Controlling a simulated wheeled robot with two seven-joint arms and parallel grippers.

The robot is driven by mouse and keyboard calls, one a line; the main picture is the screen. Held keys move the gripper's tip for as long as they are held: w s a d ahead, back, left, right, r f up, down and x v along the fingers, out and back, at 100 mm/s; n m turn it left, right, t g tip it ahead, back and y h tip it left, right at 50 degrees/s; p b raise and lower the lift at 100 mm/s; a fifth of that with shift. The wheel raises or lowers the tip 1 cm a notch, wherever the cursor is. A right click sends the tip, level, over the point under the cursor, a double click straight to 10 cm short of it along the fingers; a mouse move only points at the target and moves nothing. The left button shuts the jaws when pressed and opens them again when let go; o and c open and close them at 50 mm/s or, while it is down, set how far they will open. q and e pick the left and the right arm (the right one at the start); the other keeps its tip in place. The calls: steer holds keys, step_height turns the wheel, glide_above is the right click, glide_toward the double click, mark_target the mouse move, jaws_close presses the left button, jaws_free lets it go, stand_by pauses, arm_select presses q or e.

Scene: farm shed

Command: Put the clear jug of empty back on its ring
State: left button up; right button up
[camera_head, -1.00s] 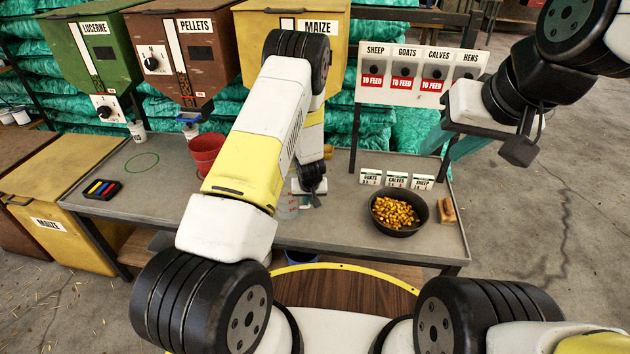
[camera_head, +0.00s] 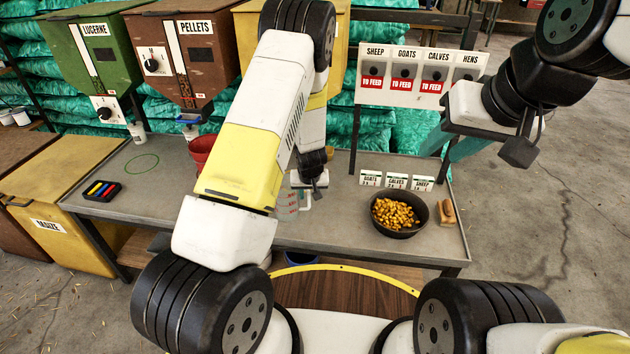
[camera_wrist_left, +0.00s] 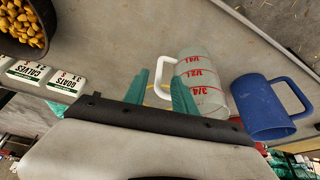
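The clear jug (camera_wrist_left: 200,84), with red measure marks and a white handle, stands on the grey bench. In the head view the jug (camera_head: 287,206) is partly hidden by my left arm. My left gripper (camera_wrist_left: 160,92) is at the handle side, its teal fingers apart with the white handle (camera_wrist_left: 163,75) showing between their tips. I cannot tell whether they touch it. The green ring (camera_head: 141,163) lies empty on the bench at the left. My right gripper (camera_head: 458,147) is open and empty, up at the right, away from the jug.
A blue jug (camera_wrist_left: 262,106) is close beside the clear one. A red container (camera_head: 199,148) stands behind my left forearm. A black bowl of feed (camera_head: 400,231), small signs (camera_head: 397,181) and a brush (camera_head: 447,212) are at the right. A black tray (camera_head: 101,190) lies near the ring.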

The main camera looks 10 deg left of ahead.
arm_select(q)
steer(key=s+d+r+h, duration=0.1)
steer(key=s+r, duration=0.2)
steer(key=r, duration=0.6)
steer(key=s+d+r+h, duration=0.15)
steer(key=s+r, duration=0.25)
steer(key=r, duration=0.6)
steer(key=s+r+h, duration=0.2)
steer(key=s+r, duration=0.1)
steer(key=r, duration=0.6)
steer(key=s+a+r+m+t, duration=0.1)
steer(key=s+a+r, duration=0.1)
steer(key=s+r, duration=0.4)
steer(key=s+a+r+m+y, duration=0.1)
steer(key=s+r, duration=0.6)
steer(key=s, duration=0.8)
steer(key=shift+a+m+t, duration=0.3)
steer(key=shift+a+t, duration=0.1)
steer(key=shift+a, duration=0.5)
steer(key=shift+s, duration=0.1)
